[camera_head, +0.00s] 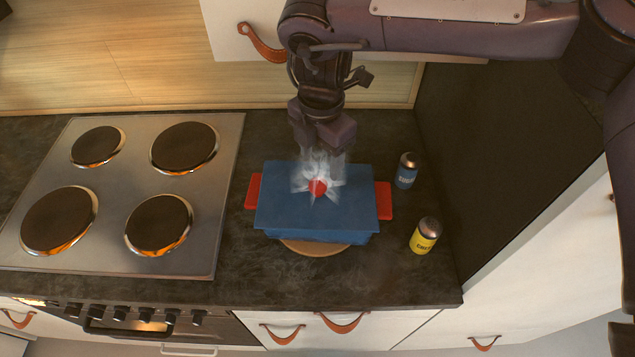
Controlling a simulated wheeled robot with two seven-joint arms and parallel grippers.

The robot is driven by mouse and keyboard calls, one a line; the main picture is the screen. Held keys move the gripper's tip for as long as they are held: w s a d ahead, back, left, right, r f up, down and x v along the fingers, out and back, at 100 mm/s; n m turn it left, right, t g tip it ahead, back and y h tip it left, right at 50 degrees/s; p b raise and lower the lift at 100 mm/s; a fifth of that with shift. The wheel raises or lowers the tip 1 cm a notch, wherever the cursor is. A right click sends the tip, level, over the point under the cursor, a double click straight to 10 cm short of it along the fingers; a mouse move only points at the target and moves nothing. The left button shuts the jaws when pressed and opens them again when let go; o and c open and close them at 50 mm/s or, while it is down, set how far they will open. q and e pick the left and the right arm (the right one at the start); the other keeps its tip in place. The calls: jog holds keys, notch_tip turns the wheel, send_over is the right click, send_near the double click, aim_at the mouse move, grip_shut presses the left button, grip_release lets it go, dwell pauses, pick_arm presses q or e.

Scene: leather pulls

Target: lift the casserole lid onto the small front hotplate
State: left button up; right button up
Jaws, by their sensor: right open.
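The front right hotplate (159,223) looks the smaller of the two front ones and is bare. My left gripper is out of view.
The steel hob (105,262) lies left of the casserole; its other hotplates are bare too. A round wooden board (314,248) shows under the casserole. A blue shaker (406,171) and a yellow shaker (425,235) stand to the right. A cabinet with a leather pull (262,44) hangs above.

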aim_at(318, 184)
jog(key=f+p, duration=0.1)
jog(key=s+f+p, duration=0.1)
jog(key=shift+s+a+f, duration=0.2)
jog(key=shift+f, duration=0.1)
jog(key=f, duration=0.2)
jog(key=f+p, duration=0.1)
jog(key=shift+w+f, duration=0.15)
jog(key=shift+w, duration=0.15)
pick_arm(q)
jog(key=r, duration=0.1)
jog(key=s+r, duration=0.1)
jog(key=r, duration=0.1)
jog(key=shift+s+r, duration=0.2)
pick_arm(e)
grip_shut()
